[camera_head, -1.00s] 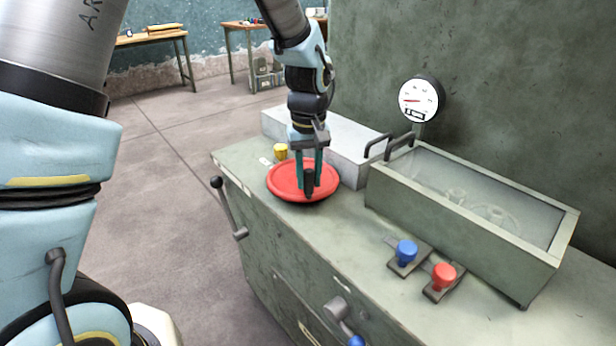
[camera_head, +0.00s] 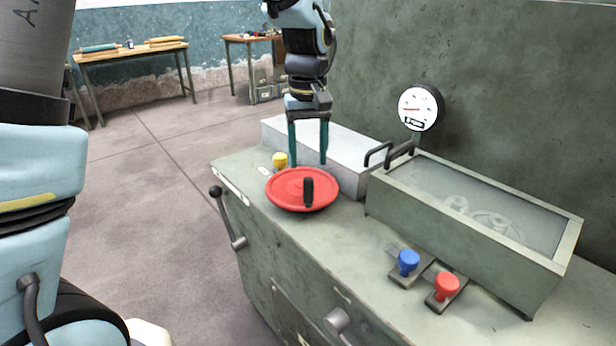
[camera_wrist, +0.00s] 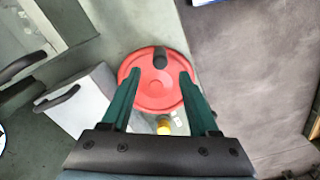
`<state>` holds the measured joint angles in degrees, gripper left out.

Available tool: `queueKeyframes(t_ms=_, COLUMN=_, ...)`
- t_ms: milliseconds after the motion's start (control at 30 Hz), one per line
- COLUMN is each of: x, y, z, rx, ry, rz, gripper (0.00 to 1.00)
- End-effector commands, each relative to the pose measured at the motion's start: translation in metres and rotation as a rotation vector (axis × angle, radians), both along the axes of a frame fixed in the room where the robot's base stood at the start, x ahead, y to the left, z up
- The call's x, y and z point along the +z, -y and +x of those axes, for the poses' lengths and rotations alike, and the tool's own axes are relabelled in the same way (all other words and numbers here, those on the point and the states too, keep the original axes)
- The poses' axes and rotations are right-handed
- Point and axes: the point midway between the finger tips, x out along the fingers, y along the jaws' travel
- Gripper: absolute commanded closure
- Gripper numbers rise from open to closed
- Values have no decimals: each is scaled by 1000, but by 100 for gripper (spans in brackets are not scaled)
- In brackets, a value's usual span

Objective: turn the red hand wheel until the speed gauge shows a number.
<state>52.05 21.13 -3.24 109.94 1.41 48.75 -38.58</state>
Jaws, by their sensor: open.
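The red hand wheel (camera_head: 285,190) lies flat on top of the green machine, with a black upright handle (camera_head: 308,191) near its rim. The wheel also shows in the wrist view (camera_wrist: 155,92), its handle (camera_wrist: 160,58) at the far side. My gripper (camera_head: 308,163) is open and empty, pointing down above the back part of the wheel, with the handle apart from its fingers. The round white speed gauge (camera_head: 418,108) is on the green wall panel behind. It has a red needle and a small display window; its reading is too small to tell.
A glass-topped green box (camera_head: 470,205) with black handles stands at the right. A blue knob (camera_head: 408,260), a red knob (camera_head: 446,286) and a yellow knob (camera_head: 280,160) stand on the machine top. A grey box (camera_head: 345,150) lies behind the wheel. A lever (camera_head: 228,217) sticks out at the left.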

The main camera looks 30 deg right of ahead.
Motion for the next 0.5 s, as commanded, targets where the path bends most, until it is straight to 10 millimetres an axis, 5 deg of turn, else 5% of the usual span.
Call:
queueKeyframes(t_ms=200, x=26, y=0, z=0, rx=0, ry=1, rz=-1, gripper=39)
queueKeyframes(t_ms=500, x=30, y=0, z=0, rx=-1, ry=0, rz=0, gripper=39)
